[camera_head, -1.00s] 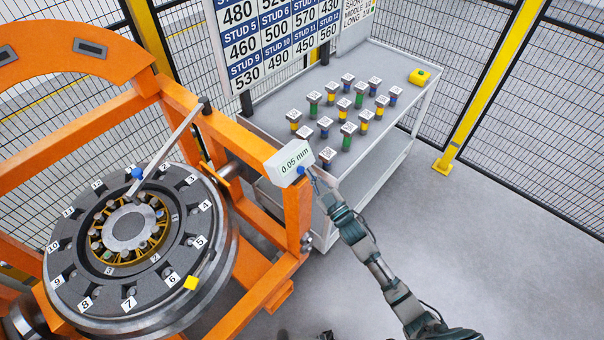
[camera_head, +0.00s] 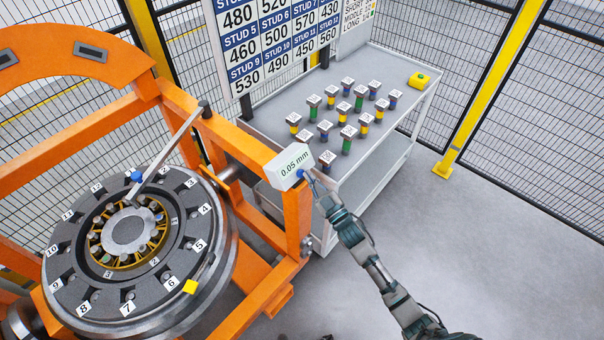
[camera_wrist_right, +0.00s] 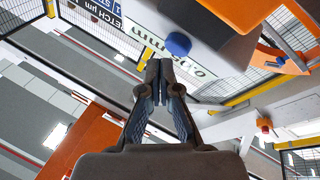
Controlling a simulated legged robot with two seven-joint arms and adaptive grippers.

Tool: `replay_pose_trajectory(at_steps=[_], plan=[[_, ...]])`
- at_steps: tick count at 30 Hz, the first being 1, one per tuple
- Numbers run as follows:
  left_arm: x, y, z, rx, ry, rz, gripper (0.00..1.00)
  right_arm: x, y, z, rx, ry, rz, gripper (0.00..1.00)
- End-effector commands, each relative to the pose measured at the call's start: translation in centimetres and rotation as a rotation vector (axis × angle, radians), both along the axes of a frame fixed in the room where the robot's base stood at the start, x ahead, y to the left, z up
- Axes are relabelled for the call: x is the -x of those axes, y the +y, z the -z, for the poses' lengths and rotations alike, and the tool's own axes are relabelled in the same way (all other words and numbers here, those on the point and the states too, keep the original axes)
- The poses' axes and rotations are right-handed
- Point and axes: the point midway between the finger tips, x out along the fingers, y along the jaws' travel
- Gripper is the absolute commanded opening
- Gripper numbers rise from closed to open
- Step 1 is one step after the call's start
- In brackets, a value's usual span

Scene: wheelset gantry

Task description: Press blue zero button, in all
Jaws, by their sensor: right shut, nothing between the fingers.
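The blue zero button (camera_head: 301,173) is on the lower right side of a white readout box (camera_head: 283,161) that reads 0.05 mm. The box sits at the corner of the orange gantry. My right gripper (camera_head: 310,178) is shut and empty, with its tips right beside the button; in this view I cannot tell whether they touch. In the right wrist view the shut fingers (camera_wrist_right: 159,68) point up toward the box, and the blue button (camera_wrist_right: 178,44) shows just above and to the right of the tips.
A numbered wheel (camera_head: 75,262) lies in the orange frame (camera_head: 297,215), with a grey gauge arm (camera_head: 180,137) tipped in blue above it. A grey cart (camera_head: 395,55) behind holds several studs and a yellow box (camera_head: 419,80). Open floor lies right, before a mesh fence.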

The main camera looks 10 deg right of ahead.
Motion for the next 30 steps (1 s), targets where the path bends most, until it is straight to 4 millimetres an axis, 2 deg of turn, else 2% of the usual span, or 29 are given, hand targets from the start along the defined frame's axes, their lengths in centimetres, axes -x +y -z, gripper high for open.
replay_pose_trajectory(at_steps=[30], plan=[[0.02,0.01,0.10,0.000,0.000,0.000,0.40,-0.48,0.49,0.22,0.000,0.000,0.000,0.00]])
